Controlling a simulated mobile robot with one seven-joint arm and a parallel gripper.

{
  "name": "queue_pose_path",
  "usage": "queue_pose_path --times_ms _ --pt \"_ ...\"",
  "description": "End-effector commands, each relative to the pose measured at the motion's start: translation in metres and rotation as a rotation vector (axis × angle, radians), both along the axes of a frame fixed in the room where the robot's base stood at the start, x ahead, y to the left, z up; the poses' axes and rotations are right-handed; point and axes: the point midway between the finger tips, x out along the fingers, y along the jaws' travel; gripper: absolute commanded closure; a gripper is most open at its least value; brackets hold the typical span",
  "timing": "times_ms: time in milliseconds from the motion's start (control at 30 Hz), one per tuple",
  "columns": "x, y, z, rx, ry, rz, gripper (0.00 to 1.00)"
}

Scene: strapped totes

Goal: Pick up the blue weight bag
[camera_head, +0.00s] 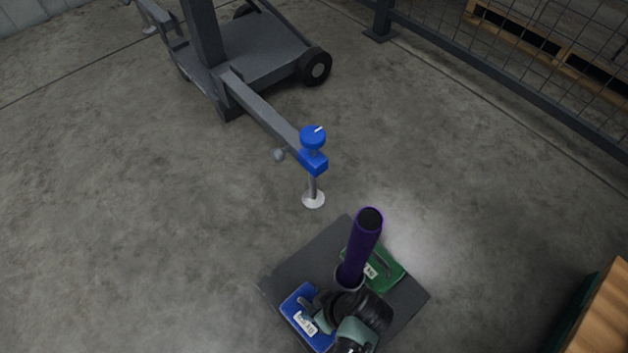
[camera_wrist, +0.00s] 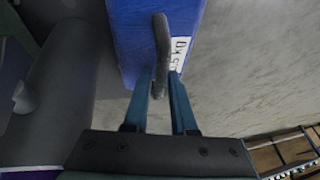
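The blue weight bag (camera_head: 299,311) is a flat blue block with a white label and a dark loop handle. In the head view it is at the near left part of a dark mat, partly hidden by my gripper (camera_head: 314,306). In the wrist view, the blue bag (camera_wrist: 133,35) fills the top middle, with its label reading "5 kg" in part. The two blue-grey fingers of my gripper (camera_wrist: 160,85) are close together with the handle between their tips. They look shut on the handle. Any lift of the bag off the mat cannot be made out.
A green weight bag (camera_head: 386,277) lies on the dark mat (camera_head: 312,255), right of my purple arm. A grey wheeled frame (camera_head: 257,62) with a blue-knobbed outrigger (camera_head: 313,160) stands beyond. A mesh fence (camera_head: 480,50) runs at upper right, a wooden-topped box (camera_head: 605,310) at lower right. Left floor is clear.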

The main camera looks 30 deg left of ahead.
Motion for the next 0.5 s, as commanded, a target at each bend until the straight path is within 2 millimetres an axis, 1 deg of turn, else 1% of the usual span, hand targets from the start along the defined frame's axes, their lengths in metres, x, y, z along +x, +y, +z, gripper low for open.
queue_pose_path --times_ms 33,267,300,367,400,433,500 --pt "-0.0003 0.0017 -0.0060 0.000 0.000 0.000 0.75" --pt "-0.0006 0.0026 -0.0044 0.000 0.001 0.000 0.75" --pt "-0.0006 0.0026 -0.0043 0.000 0.001 0.000 0.79" --pt "-0.0005 0.0026 -0.0043 0.000 0.001 0.000 0.90" --pt "-0.0007 0.0025 -0.0043 0.000 0.001 0.000 0.97" --pt "-0.0007 0.0025 -0.0043 0.000 0.001 0.000 1.00" --pt "-0.0007 0.0025 -0.0042 0.000 0.001 0.000 1.00"
